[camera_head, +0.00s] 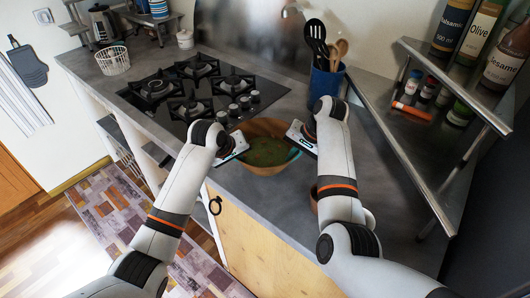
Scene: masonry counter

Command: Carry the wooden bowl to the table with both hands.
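The wooden bowl (264,170) stands upright on the grey counter, right of the stove, with something green inside it. My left gripper (238,148) is at the left side of the bowl's rim. My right gripper (297,138) is at the right side of the rim. The grippers cover both sides of the rim, so I cannot tell whether the fingers touch it or whether they are open or shut. No table is identifiable in this view.
A black gas stove (200,90) lies left of the bowl. A blue utensil holder (325,82) stands behind it. A metal rack (420,150) with bottles and jars is at the right. A small brown object (314,195) is partly hidden by my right arm. A patterned rug (110,210) lies on the floor.

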